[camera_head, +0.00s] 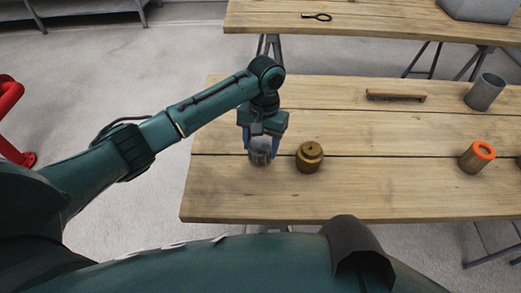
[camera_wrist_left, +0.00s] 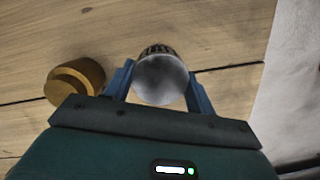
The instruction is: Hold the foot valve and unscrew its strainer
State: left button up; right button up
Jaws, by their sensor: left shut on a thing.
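A grey metal piece (camera_head: 260,153) with a rounded top and a slotted lower part stands at the left of the near wooden table; it looks like the foot valve with its strainer. My left gripper (camera_head: 262,147) points down and is shut on it, one blue finger on each side. In the left wrist view the smooth dome (camera_wrist_left: 162,80) is between the fingers, and the dark slotted part (camera_wrist_left: 157,49) shows beyond it. I cannot tell how the two parts are joined. My right gripper is in neither view.
A brass stepped cylinder (camera_head: 310,157) stands close to the right of the held piece. Further right are an orange-topped cylinder (camera_head: 477,157), a grey cup (camera_head: 485,92) and a wooden bar (camera_head: 396,95). The table's middle (camera_head: 390,150) is clear.

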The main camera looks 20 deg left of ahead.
pick_arm(q)
jog(key=shift+f, duration=1.35)
jog(key=o, duration=1.1)
jog(key=shift+f, duration=0.15)
